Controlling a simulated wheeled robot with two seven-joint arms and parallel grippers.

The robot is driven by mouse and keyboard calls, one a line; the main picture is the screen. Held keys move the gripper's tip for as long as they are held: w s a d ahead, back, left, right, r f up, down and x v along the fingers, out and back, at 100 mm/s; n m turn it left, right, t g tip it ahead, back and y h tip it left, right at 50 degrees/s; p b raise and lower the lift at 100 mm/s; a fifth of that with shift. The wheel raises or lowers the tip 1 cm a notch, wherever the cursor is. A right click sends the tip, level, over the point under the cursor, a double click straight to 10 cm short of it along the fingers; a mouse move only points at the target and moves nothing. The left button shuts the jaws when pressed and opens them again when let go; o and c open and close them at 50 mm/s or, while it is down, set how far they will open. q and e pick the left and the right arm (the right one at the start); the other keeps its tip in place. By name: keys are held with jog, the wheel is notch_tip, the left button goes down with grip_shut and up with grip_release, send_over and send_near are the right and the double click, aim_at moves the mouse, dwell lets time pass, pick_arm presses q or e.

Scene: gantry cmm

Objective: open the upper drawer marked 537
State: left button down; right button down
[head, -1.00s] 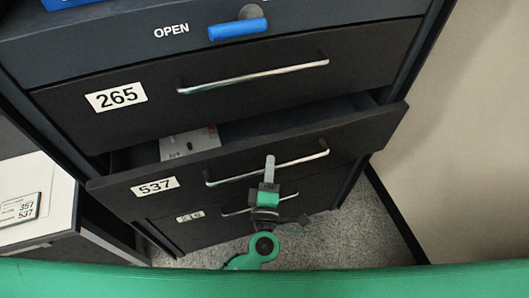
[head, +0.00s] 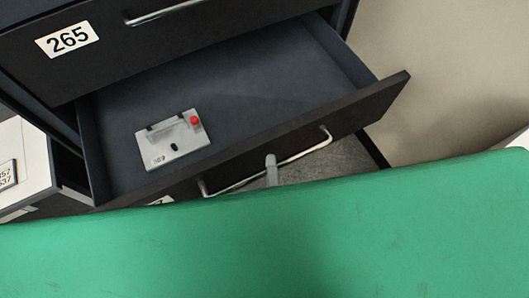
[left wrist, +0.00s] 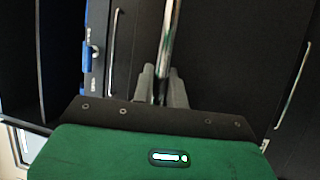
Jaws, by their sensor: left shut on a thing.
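The drawer marked 537 (head: 365,110) is pulled well out below the drawer marked 265, and its inside shows in the head view. Its number label is almost wholly hidden behind my green body part. Its silver bar handle (head: 308,151) runs along the front. My left gripper (head: 272,172) is shut on this handle; only a grey fingertip shows in the head view. In the left wrist view, the two grey fingers (left wrist: 161,88) close around the bar handle (left wrist: 169,35). My right gripper is not in view.
A light grey plate (head: 175,140) with a red knob lies in the open drawer. The drawer marked 265 (head: 150,60) above is shut. A white-topped unit (head: 25,165) stands at left, and a pale wall (head: 450,80) at right. A blue handle (left wrist: 88,58) shows in the left wrist view.

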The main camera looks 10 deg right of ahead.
pick_arm(q)
jog(key=shift+s+d, duration=0.2)
jog(key=shift+s, duration=0.4)
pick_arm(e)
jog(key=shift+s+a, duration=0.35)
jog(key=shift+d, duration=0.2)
pick_arm(q)
jog(key=c, duration=1.6)
grip_release()
jog(key=shift+o, duration=1)
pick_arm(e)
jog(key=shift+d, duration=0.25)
